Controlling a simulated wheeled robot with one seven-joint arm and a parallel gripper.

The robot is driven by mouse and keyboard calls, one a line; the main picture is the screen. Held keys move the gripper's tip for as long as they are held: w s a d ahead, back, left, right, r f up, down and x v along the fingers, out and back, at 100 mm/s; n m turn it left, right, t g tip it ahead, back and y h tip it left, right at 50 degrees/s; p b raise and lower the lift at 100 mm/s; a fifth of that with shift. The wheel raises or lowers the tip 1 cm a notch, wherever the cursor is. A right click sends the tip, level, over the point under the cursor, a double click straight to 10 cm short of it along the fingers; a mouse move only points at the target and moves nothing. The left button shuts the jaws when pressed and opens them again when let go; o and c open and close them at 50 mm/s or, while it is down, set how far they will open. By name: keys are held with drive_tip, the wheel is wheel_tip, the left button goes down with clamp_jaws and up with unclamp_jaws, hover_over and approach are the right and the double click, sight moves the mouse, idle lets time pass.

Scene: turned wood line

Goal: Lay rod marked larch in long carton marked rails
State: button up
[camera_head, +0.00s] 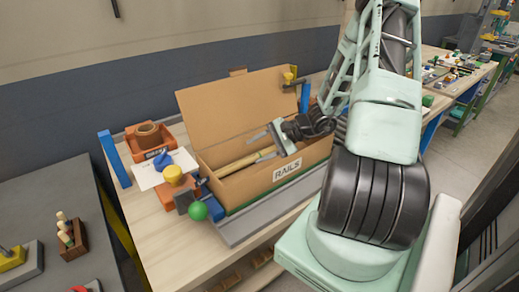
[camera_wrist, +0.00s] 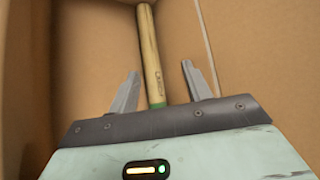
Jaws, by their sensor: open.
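The long carton marked RAILS (camera_head: 219,193) stands open on the workbench, its tall back flap raised. A pale wooden rod (camera_head: 240,162) lies inside it, lengthwise along the carton. In the wrist view the rod (camera_wrist: 151,55) shows a green band at its near end and small dark lettering too small to read. My gripper (camera_head: 265,139) is over the carton. In the wrist view its two fingers (camera_wrist: 157,83) are spread, one on each side of the rod's near part, with gaps between. My gripper's body hides part of the carton's right interior.
An orange bin (camera_head: 148,145) with a brown ring, a yellow knob (camera_head: 173,174) and a green ball (camera_head: 197,211) crowd the bench left of the carton. A blue post (camera_head: 304,97) stands behind it. The bench's front left is clear.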

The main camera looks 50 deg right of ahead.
drive_tip(key=shift+r+p, duration=0.55)
drive_tip(key=shift+p, duration=0.05)
drive_tip(key=b+v, duration=0.1)
drive_tip(key=v, duration=1.1)
drive_tip(key=shift+b, duration=0.3)
drive_tip(key=shift+r, duration=0.1)
